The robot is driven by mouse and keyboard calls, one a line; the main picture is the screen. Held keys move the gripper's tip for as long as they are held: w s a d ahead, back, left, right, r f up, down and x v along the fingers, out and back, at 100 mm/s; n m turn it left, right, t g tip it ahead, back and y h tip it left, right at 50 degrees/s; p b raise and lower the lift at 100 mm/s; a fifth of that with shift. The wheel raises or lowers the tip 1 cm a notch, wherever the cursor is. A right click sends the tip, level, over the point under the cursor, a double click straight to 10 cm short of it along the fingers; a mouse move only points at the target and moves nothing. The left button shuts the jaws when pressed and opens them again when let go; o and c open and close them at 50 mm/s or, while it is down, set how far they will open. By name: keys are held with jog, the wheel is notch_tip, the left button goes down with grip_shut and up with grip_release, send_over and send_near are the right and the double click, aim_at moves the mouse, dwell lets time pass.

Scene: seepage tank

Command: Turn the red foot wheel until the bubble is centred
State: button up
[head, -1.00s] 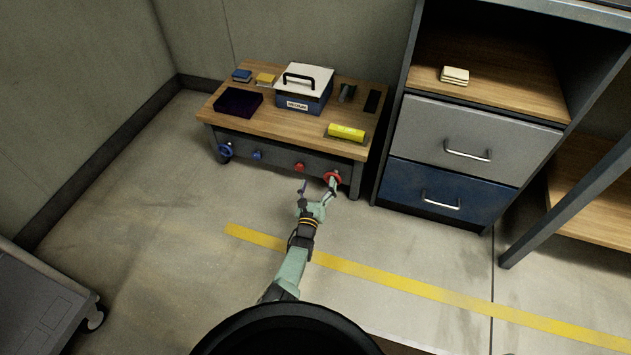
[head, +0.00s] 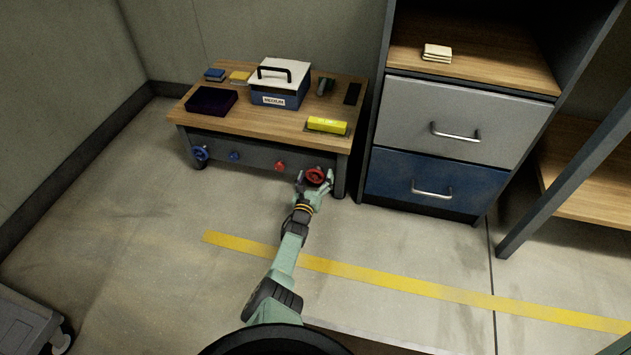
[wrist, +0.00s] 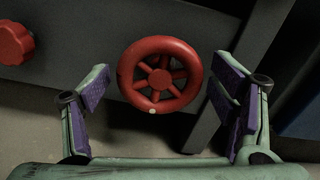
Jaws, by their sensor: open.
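The red foot wheel (head: 315,176) is on the front of the low wooden-topped bench, near its right leg. In the wrist view the red foot wheel (wrist: 160,75) shows its spokes, hub and a pale dot low on its rim. My gripper (head: 314,184) is at the wheel; in the wrist view my gripper (wrist: 165,95) is open, with one purple-padded finger on each side of the wheel and gaps between. A yellow level (head: 327,125) lies on the bench top near the front right; its bubble is too small to make out.
A red knob (head: 280,166), a blue knob (head: 234,156) and a blue wheel (head: 200,153) sit along the bench front. A blue box with a white lid (head: 281,83) stands on top. A drawer cabinet (head: 447,130) stands close on the right. Floor before the bench is clear.

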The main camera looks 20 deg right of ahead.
jog(key=shift+w+d, duration=0.1)
jog(key=shift+w, duration=0.1)
jog(key=shift+c, duration=0.5)
jog(key=c, duration=1.1)
